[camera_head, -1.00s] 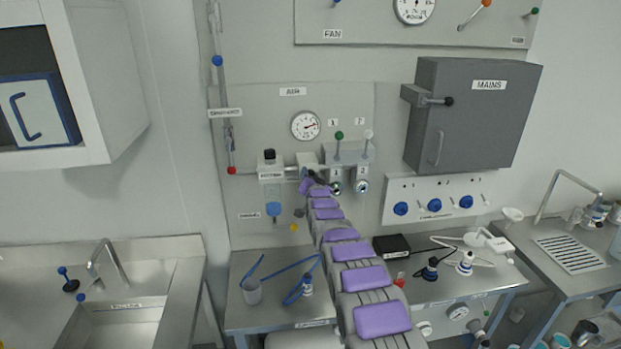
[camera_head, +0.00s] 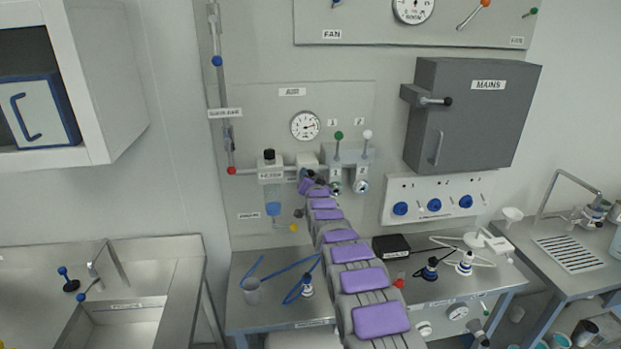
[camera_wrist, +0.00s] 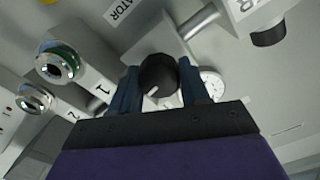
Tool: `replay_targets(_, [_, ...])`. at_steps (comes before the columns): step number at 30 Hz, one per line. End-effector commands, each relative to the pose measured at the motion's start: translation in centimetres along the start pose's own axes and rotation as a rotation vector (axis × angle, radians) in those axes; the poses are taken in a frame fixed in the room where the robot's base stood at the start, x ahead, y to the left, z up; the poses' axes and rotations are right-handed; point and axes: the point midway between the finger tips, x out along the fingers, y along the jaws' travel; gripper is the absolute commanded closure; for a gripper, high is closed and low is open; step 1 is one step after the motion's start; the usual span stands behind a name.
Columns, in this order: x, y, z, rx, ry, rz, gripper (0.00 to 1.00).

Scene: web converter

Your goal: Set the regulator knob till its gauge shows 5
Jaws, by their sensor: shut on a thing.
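The regulator knob (camera_wrist: 158,76) is black and round with a pale mark on its face. In the wrist view my gripper (camera_wrist: 161,86) has one dark blue finger on each side of it and is shut on it. In the head view the knob is hidden behind the end of my arm. In the wrist view the gauge (camera_wrist: 213,83) is partly hidden by the right finger.
Valves labelled 1 (camera_wrist: 60,62) and 2 (camera_wrist: 35,98) lie left of the knob in the wrist view. A filter bowl with blue liquid (camera_head: 272,199) hangs left of my arm in the head view. The grey MAINS box (camera_head: 470,115) juts out at right. A workbench (camera_head: 275,317) stands below.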

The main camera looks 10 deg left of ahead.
Motion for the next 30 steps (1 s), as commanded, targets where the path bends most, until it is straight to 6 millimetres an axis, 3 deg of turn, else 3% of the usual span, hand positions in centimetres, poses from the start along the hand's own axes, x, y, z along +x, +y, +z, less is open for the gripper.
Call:
replay_targets(17, [-0.01, 0.17, 0.41, 0.000, -0.007, 0.003, 0.85])
replay_targets(18, [-0.01, 0.17, 0.41, 0.000, -0.007, 0.003, 0.53])
replay_targets(25, [-0.20, -0.06, 0.07, 0.000, -0.002, 0.001, 0.31])
replay_targets(30, [-0.33, -0.01, -0.19, 0.001, 0.000, 0.000, 0.31])
